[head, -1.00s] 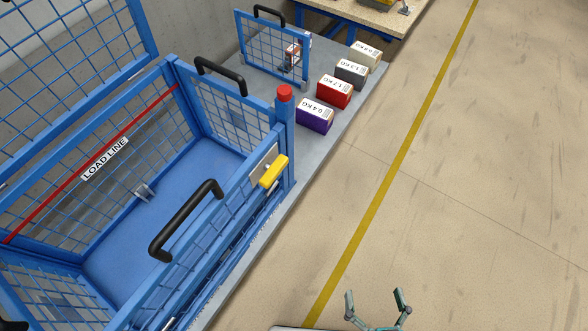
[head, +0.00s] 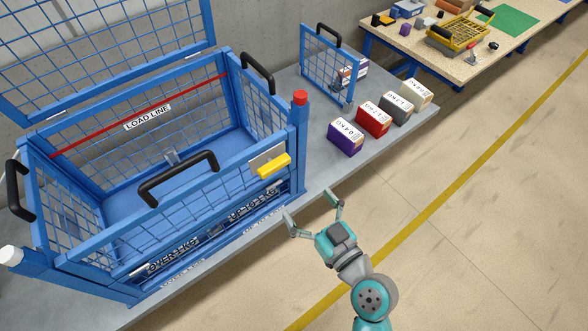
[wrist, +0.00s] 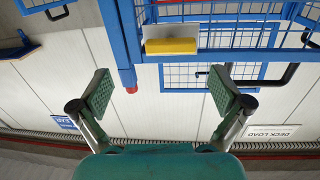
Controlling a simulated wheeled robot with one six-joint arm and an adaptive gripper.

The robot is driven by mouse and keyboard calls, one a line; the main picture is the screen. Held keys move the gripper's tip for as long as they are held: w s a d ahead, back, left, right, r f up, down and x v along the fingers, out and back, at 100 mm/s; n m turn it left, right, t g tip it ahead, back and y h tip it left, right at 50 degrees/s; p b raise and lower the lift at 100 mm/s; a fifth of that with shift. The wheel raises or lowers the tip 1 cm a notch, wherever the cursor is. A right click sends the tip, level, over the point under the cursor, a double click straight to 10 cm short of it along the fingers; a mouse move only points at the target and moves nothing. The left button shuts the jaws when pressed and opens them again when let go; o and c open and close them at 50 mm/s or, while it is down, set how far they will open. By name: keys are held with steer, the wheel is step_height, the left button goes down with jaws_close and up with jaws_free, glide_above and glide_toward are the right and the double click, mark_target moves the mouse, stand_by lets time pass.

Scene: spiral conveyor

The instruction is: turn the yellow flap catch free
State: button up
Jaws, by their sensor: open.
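The yellow flap catch (head: 274,166) sits on a pale plate (head: 266,160) at the right end of the blue cage's front flap (head: 200,184). It lies lengthwise along the top rail, beside the corner post with a red cap (head: 300,97). In the wrist view the yellow catch (wrist: 171,46) lies ahead of and between my fingers, apart from them. My gripper (head: 314,208) is open and empty, in front of the cage and below the catch. Its two green finger pads show in the wrist view (wrist: 160,86).
A black handle (head: 178,178) stands up from the front flap left of the catch. Several weight boxes, including a purple one (head: 346,138), stand on the grey deck right of the cage. A workbench (head: 440,50) is at the back right. The floor at right is clear.

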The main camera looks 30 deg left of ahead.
mark_target(277, 167)
steer(key=shift+n+g+y, duration=0.6)
steer(key=shift+n, duration=0.2)
steer(key=x, duration=0.4)
steer(key=r+x, duration=0.1)
steer(key=x, duration=0.3)
steer(key=r+x, duration=0.1)
steer(key=x, duration=0.3)
steer(key=shift+s+a+r, duration=0.1)
steer(key=shift+s+r, duration=0.1)
steer(key=shift+r, duration=0.05)
steer(key=c, duration=0.9)
